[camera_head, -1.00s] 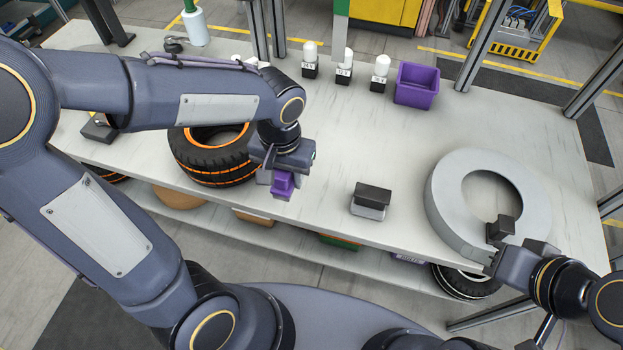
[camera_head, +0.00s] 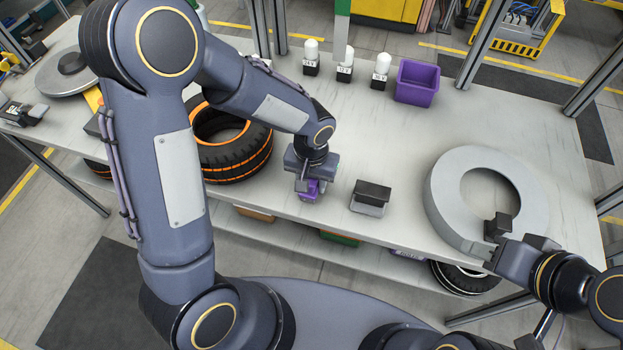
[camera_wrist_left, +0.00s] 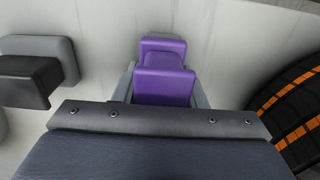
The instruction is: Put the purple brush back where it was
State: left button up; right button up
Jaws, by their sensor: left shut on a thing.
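The purple brush (camera_head: 307,191) is in my left gripper (camera_head: 308,183), low over the front edge of the table (camera_head: 330,223). I cannot tell whether it touches the tabletop. In the left wrist view the purple brush (camera_wrist_left: 165,72) shows between the fingers, which are mostly hidden behind the wrist. My left gripper is shut on it. A black and grey brush (camera_head: 371,198) stands on the table just right of it. My right gripper (camera_head: 520,236) is empty at the front of the grey ring (camera_head: 440,195), its two fingers apart.
A black tyre with orange lines (camera_head: 238,160) lies left of my left gripper, partly behind my arm. A purple bin (camera_head: 417,82) and several white-topped bottles (camera_head: 380,72) stand along the back. The table's middle is clear.

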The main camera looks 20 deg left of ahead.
pick_arm(q)
jog(key=shift+f, duration=0.25)
jog(key=o, duration=1.1)
jog(key=shift+r, duration=0.1)
jog(key=shift+c, duration=0.2)
notch_tip(320, 180, up, 12)
jog(key=shift+r, duration=0.25)
jog(key=s+a+r+n+t+h, duration=0.1)
jog(key=s+a, duration=0.3)
jog(key=s, duration=0.4)
jog(key=s+a+r+n+t+h, duration=0.1)
jog(key=s+a+r+t+h, duration=0.1)
jog(key=s, duration=0.6)
jog(key=shift+a+r+t+h, duration=0.4)
jog(key=shift+a+r+t, duration=0.5)
jog(key=shift+a+t, duration=0.55)
jog(key=shift+a, duration=0.15)
